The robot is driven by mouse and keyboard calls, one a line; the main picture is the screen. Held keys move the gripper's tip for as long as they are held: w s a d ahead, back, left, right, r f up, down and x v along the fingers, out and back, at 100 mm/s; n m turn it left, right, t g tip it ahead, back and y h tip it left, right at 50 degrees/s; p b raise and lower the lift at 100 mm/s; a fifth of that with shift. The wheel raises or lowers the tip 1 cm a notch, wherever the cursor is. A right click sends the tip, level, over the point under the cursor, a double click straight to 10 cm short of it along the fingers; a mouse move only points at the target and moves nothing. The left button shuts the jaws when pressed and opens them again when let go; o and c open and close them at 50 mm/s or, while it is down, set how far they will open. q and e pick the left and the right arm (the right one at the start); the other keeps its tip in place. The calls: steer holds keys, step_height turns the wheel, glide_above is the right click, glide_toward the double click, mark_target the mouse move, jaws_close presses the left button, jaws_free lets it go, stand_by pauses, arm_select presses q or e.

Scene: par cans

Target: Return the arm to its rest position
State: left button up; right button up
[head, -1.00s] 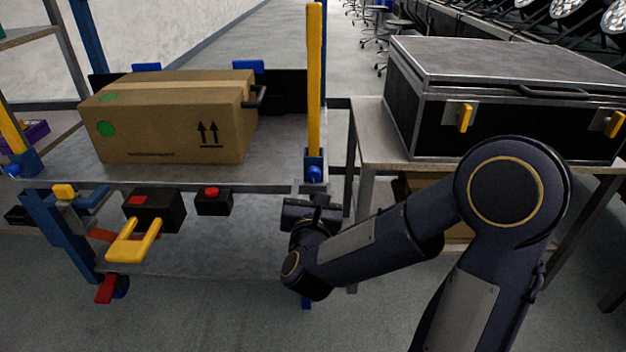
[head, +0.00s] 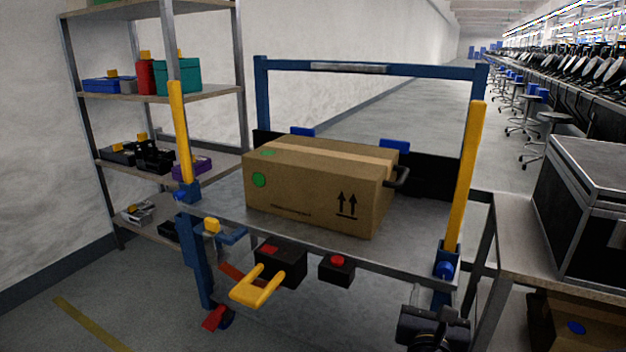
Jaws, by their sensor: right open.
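My right gripper (head: 436,324) is at the bottom of the head view, right of centre, in front of the cart's right post. It is open, and I see nothing between its fingers. Most of my right arm is below the frame. My left gripper is not in view. A cardboard box (head: 318,192) with a green dot and up arrows sits on the deck of the blue-framed cart (head: 420,225), well behind and above the gripper.
A shelf rack (head: 165,96) with bins stands at the left. A table (head: 520,235) with a black case (head: 590,205) stands at the right, with another box (head: 575,325) below it. A yellow handle (head: 258,288) juts from the cart's front. Floor is clear at lower left.

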steer(key=s+a+r+n+g+y+p, duration=0.1)
steer(key=s+a+n+y, duration=0.3)
steer(key=n, duration=0.7)
steer(key=s+a+r+n+g+y+p, duration=0.1)
steer(key=s+a+n+y, duration=0.15)
steer(key=n+y, duration=0.7)
steer(key=s+f+n+g+h+p, duration=0.15)
steer(key=s+n+g, duration=0.25)
steer(key=s+n, duration=0.4)
steer(key=s+f+n+g, duration=0.35)
steer(key=s+n, duration=0.35)
steer(key=n, duration=0.4)
step_height(320, 180, up, 38)
steer(key=p, duration=3.7)
steer(key=shift+s+d+p, duration=0.15)
steer(key=shift+d+p, duration=0.1)
steer(key=shift+p, duration=0.15)
steer(key=shift+r+g, duration=0.1)
steer(key=shift+g, duration=0.15)
